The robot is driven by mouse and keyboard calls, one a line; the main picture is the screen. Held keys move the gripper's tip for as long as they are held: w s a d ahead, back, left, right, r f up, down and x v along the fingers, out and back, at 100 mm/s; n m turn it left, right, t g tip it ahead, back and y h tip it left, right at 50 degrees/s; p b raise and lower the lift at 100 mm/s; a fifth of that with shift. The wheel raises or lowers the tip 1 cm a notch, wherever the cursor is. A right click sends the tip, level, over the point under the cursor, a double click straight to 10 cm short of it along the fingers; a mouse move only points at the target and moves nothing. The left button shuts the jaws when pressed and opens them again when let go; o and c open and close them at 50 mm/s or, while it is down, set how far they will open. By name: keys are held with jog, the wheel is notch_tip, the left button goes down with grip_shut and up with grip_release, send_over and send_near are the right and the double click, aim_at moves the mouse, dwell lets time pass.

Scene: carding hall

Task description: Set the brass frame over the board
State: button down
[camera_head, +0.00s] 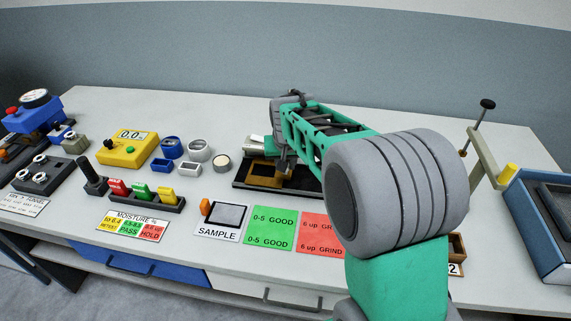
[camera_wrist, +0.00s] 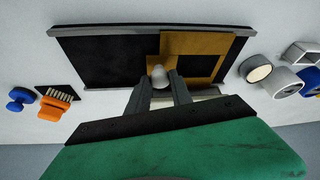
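The brass frame (camera_wrist: 210,43) is a flat yellow-brown plate with a dark square opening and a pale rounded knob (camera_wrist: 160,76) at its edge. It lies over the right half of the black board (camera_wrist: 105,62) in the wrist view; whether it touches the board I cannot tell. In the head view the brass frame (camera_head: 262,165) shows at the left part of the dark board (camera_head: 242,183), and my arm hides the board's right part. My gripper (camera_wrist: 160,82) has its fingers on both sides of the knob and appears shut on it.
A round cup (camera_head: 222,162) and rings (camera_head: 199,150) stand left of the board. A yellow meter (camera_head: 128,148), sample card (camera_head: 217,219) and green card (camera_head: 271,228) lie nearby. A lever stand (camera_head: 486,160) and blue bin (camera_head: 540,205) are at the right. An orange brush (camera_wrist: 52,108) lies beside the board.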

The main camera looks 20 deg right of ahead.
jog(key=c, duration=1.1)
grip_release()
jog(key=shift+w+a, duration=0.15)
jog(key=shift+a, duration=0.1)
jog(key=shift+c, duration=0.2)
jog(key=v, duration=0.8)
